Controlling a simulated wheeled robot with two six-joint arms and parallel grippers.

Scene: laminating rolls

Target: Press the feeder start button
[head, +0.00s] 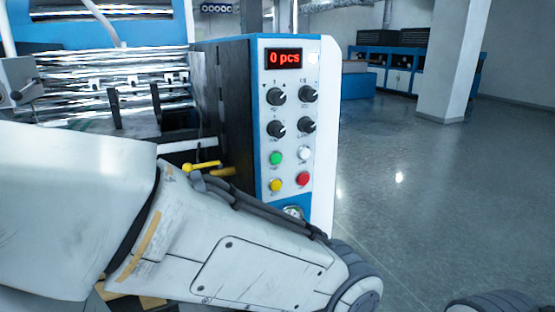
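The control panel (292,130) faces me on the machine's right end. Its red display (283,58) reads "0 pcs". Below are several black knobs, then a green button (276,158), a white button (304,153), a yellow button (275,185) and a red button (303,179). The labels are too small to read, so I cannot tell which is the feeder start button. My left arm crosses the foreground and hides the panel's lower part. Neither gripper shows; my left arm's visible end is at the lower right, apart from the buttons.
The laminating machine's shiny rolls (110,80) are at the left. A yellow handle (202,166) sticks out beside the panel. A pillar (453,65) and blue cabinets (388,68) stand at the back. The grey floor (440,200) right of the panel is clear.

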